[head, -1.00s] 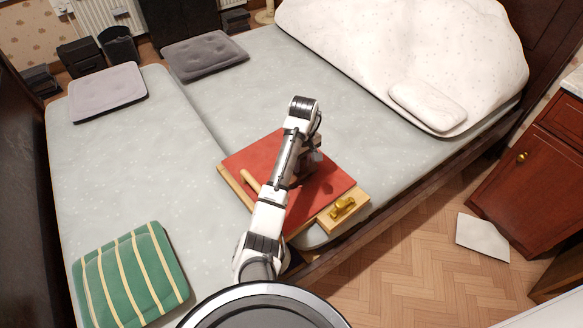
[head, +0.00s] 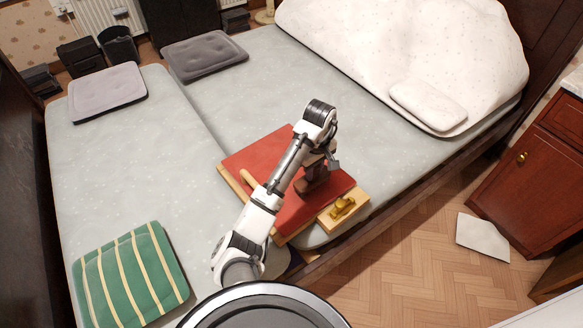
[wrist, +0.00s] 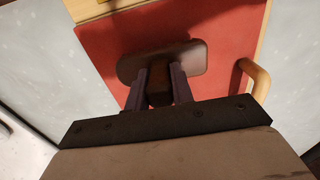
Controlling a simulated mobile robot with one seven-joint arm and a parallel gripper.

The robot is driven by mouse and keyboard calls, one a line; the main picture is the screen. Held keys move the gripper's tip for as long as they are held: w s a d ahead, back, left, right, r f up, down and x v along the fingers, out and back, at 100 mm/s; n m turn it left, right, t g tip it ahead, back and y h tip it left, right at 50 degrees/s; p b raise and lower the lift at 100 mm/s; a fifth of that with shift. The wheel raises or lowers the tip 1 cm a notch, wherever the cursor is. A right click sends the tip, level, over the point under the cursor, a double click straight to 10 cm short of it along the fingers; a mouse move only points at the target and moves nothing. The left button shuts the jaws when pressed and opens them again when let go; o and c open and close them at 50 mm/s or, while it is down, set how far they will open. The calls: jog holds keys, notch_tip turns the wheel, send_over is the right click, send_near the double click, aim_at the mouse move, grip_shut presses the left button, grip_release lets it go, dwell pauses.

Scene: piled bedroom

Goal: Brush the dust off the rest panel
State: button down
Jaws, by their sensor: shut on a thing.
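The rest panel (head: 262,157) is a flat red board with pale wooden edging, lying on the grey bed. It fills much of the wrist view (wrist: 215,25). My gripper (wrist: 160,88) is shut on the stem of a dark brown brush with a rounded oblong head (wrist: 165,61). In the head view the brush (head: 312,181) is over the right part of the red surface, partly hidden by my arm. I cannot tell whether its underside touches the panel. I cannot make out separate dust on the red surface.
A pale wooden handle (head: 248,179) stands at the panel's left edge. A brass fitting (head: 343,207) sits on a wooden block at its right corner. A green striped cushion (head: 130,275) lies at the lower left. The bed (head: 230,100) is clear behind the panel.

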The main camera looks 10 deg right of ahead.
jog(key=shift+r, duration=0.15)
notch_tip(320, 180, up, 5)
jog(key=p, duration=0.6)
